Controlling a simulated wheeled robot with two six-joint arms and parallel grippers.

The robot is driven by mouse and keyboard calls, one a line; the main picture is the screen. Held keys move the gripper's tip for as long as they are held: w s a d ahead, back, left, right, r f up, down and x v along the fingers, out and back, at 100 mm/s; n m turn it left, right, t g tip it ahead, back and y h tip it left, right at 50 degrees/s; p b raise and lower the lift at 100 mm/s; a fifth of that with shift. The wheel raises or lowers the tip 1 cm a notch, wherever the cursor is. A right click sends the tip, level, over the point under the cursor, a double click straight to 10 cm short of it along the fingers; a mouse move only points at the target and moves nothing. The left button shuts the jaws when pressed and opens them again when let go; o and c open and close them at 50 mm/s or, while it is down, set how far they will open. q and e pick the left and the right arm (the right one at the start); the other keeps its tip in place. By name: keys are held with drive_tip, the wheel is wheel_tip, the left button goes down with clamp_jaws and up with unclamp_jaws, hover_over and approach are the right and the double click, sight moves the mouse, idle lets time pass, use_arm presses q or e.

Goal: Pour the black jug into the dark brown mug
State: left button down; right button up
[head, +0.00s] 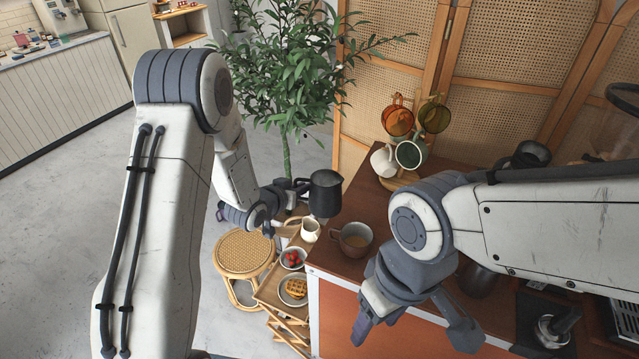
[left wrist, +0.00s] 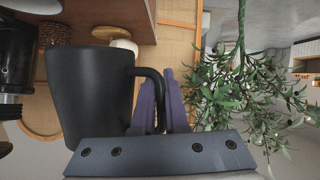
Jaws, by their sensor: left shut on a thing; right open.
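The black jug (head: 325,194) hangs in the air near the left edge of the cart top, looking roughly upright in the head view. My left gripper (head: 298,187) is shut on its handle. In the left wrist view the jug (left wrist: 92,95) fills the left side, with its handle between the purple fingers of my gripper (left wrist: 160,108). The dark brown mug (head: 352,240) stands upright on the cart top, below and right of the jug, apart from it. Light brown liquid shows inside it. My right gripper (head: 415,328) is open and empty at the cart's front.
A mug tree with an orange mug (head: 397,121), a green mug (head: 408,154) and others stands behind. Left of the cart are a white pitcher (head: 310,230), a strawberry bowl (head: 292,259), a waffle plate (head: 293,291) and a rattan stool (head: 243,252). A plant (head: 290,75) stands behind.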

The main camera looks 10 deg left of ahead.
sight(329, 177)
use_arm(q)
drive_tip(key=shift+d+r+m+t+y+p, duration=0.15)
drive_tip(key=shift+d+m+y+p, duration=0.4)
drive_tip(key=shift+m, duration=0.8)
drive_tip(key=shift+d+r+m+t+y+p, duration=0.1)
drive_tip(key=shift+d+r+m+y+p, duration=0.4)
drive_tip(key=shift+m, duration=0.9)
drive_tip(key=shift+d+m+t+y+p, duration=0.1)
drive_tip(key=shift+d+m+y+p, duration=0.4)
drive_tip(key=shift+m, duration=0.85)
drive_tip(key=shift+s+d+r+m+t+y+p, duration=0.25)
drive_tip(key=shift+d+r+m+y+p, duration=0.4)
drive_tip(key=shift+d+p, duration=0.4)
drive_tip(key=shift+d+r+m, duration=0.2)
drive_tip(key=shift+r+m, duration=0.1)
drive_tip(key=shift+m, duration=0.15)
drive_tip(key=shift+s+d+r+m+t+y, duration=0.25)
drive_tip(key=shift+d+r+m+t+y, duration=0.15)
drive_tip(key=shift+d+r+m+y, duration=0.2)
drive_tip(key=shift+s+d+r+m+t+y+p, duration=0.15)
drive_tip(key=shift+d+r+m+t+y+p, duration=0.15)
drive_tip(key=shift+d+m, duration=0.2)
drive_tip(key=shift+s+d+r+m+t+y+p, duration=0.1)
drive_tip(key=shift+s+d+r+m+y+p, duration=0.1)
drive_tip(key=shift+d+r+m, duration=0.3)
drive_tip(key=shift+s+d+r+m+t+y+p, duration=0.1)
drive_tip(key=shift+d+r+m+t+y+p, duration=0.15)
drive_tip(key=shift+d, duration=0.4)
